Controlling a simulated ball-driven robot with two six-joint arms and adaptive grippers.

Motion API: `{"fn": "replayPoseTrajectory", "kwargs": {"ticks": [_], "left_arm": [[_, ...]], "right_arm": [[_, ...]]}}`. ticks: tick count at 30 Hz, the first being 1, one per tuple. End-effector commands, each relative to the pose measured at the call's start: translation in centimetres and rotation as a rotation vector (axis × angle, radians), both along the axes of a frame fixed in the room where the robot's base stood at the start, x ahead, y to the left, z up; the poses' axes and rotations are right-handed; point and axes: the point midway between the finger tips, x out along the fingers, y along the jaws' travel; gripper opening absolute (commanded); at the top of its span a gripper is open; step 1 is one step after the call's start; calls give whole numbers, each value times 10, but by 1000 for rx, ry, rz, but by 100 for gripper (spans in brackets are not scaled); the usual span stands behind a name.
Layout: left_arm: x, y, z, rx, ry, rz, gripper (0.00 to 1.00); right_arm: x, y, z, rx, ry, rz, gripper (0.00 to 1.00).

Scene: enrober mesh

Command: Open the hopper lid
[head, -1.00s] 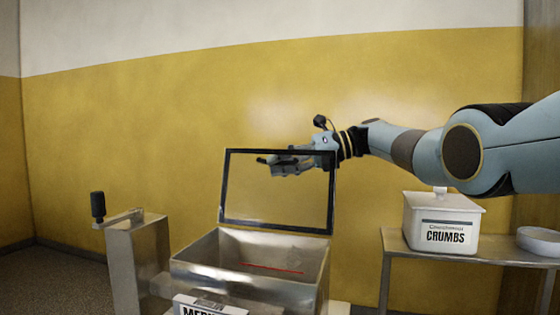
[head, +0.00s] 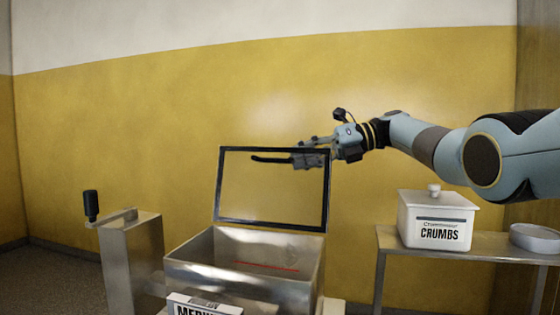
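The hopper (head: 190,262) is an open-topped metal box at the lower middle, with a red line on its inner wall. Its lid (head: 270,222), a clear panel in a black frame, stands raised at the hopper's back edge, leaning slightly back. A dark bar (head: 268,159), seemingly the lid's handle, lies near its top edge. My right gripper (head: 306,151) is at the lid's top right corner, its fingers apart and nothing seen between them. I cannot tell whether it touches the lid. My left gripper is not in view.
A white container marked CRUMBS (head: 440,220) and a round pan (head: 536,238) stand on a metal table (head: 400,243) at the right. A metal post (head: 132,262) with a black-handled crank (head: 91,206) stands left of the hopper. A label box (head: 205,304) is in front.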

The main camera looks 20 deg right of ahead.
Motion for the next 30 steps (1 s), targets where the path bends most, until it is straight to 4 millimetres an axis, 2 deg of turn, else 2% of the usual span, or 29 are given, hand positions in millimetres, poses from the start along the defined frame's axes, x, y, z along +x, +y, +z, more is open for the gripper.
{"fn": "replayPoseTrajectory", "kwargs": {"ticks": [3, 9, 26, 30], "left_arm": [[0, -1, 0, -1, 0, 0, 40], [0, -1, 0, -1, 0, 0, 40], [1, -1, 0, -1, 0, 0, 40], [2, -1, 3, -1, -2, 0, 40]], "right_arm": [[-7, -25, 7, -1, 1, -2, 21], [-14, -48, 13, 0, 1, -1, 21], [-16, -54, 15, -1, 0, 0, 21], [-15, -67, 16, -65, -33, -18, 21]]}}
